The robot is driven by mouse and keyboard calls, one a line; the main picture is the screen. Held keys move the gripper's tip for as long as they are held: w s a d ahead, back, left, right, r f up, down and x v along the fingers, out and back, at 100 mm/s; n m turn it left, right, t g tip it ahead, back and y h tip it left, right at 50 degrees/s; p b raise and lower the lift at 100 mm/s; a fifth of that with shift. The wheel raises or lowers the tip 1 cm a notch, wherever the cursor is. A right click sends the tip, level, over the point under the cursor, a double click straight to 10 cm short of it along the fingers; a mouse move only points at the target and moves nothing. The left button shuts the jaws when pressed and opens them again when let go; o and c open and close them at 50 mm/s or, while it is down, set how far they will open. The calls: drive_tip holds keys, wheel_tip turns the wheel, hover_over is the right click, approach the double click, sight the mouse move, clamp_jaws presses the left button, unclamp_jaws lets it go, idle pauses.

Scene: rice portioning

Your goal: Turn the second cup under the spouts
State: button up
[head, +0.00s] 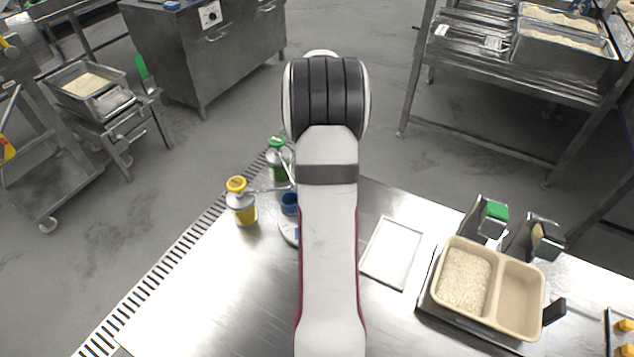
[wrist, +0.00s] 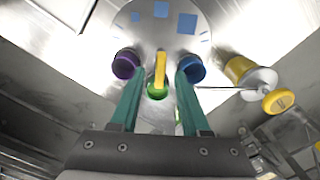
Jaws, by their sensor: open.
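In the wrist view a round pale turntable (wrist: 165,20) with blue squares carries a purple cup (wrist: 124,64), a green cup (wrist: 157,91) and a blue cup (wrist: 193,67) along its near edge. A yellow upright bar (wrist: 160,66) shows at the green cup; I cannot tell whether they touch. My gripper (wrist: 159,88) is open, its two green fingers on either side of the bar and green cup. In the head view the blue cup (head: 289,199) and turntable edge (head: 287,232) show left of my arm, which hides my gripper and the other cups.
A yellow dispenser (head: 241,204) and a green dispenser (head: 278,160) stand beside the turntable, with thin spouts toward it. The yellow one also shows in the wrist view (wrist: 240,72). A white tray (head: 392,252) and a two-part rice container (head: 490,290) lie right of my arm.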

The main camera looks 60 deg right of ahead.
drive_tip(key=shift+f, duration=0.75)
clamp_jaws()
idle(0.9)
